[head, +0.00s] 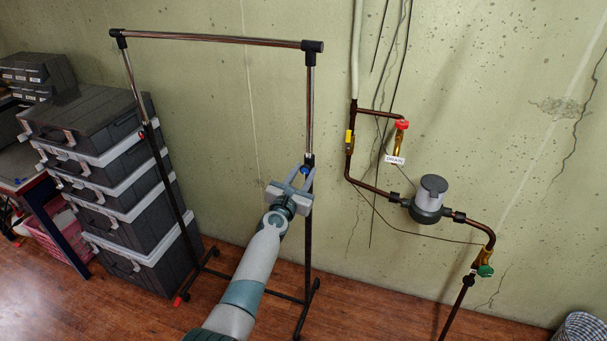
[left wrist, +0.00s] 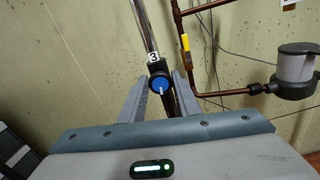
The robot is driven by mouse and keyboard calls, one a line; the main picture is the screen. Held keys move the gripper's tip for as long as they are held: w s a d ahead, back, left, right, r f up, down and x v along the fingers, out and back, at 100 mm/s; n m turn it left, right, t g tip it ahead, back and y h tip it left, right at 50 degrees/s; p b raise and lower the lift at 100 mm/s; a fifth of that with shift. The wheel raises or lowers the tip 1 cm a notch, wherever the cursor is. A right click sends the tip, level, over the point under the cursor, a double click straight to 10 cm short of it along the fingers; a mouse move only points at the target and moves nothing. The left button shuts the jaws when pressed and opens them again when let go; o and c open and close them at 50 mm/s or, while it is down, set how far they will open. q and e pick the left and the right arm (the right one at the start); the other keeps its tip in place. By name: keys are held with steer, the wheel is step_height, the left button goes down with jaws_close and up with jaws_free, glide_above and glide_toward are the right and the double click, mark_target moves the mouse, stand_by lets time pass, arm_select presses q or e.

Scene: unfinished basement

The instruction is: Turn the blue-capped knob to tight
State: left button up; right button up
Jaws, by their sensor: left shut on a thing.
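The blue-capped knob (left wrist: 159,83) sits on the right upright of a metal rack (head: 309,110), at a black collar. Its round blue face shows a white mark pointing down in the left wrist view. A small white label with a 3 (left wrist: 152,57) is just above it. In the head view the knob (head: 305,170) is small and partly hidden by my gripper. My left gripper (head: 298,176) reaches up to the upright. Its two grey fingers (left wrist: 161,88) stand on either side of the knob and are shut on it. My right gripper is in neither view.
Copper pipes (head: 365,186) with a grey meter (head: 430,200), a red-handled tap (head: 401,126) and a green valve (head: 485,271) run along the wall at right. Stacked grey cases (head: 110,180) stand left of the rack. The wooden floor between is mostly clear.

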arm_select(q)
steer(key=m, duration=0.4)
steer(key=shift+f+b, duration=0.1)
steer(key=shift+b, duration=0.3)
steer(key=m+b, duration=0.1)
steer(key=m, duration=0.3)
steer(key=shift+d+m, duration=0.1)
steer(key=shift+m, duration=0.2)
steer(key=m+b, duration=0.1)
steer(key=m, duration=0.3)
steer(key=shift+f+m, duration=0.1)
steer(key=shift+m, duration=0.3)
steer(key=m, duration=0.4)
steer(key=shift+f+b, duration=0.1)
steer(key=shift+b, duration=0.25)
steer(key=m, duration=0.5)
steer(key=shift+f+b, duration=0.1)
steer(key=shift+b, duration=0.25)
steer(key=m, duration=0.3)
steer(key=shift+m, duration=0.3)
steer(key=m+b, duration=0.1)
steer(key=m, duration=0.3)
steer(key=shift+m, duration=2.1)
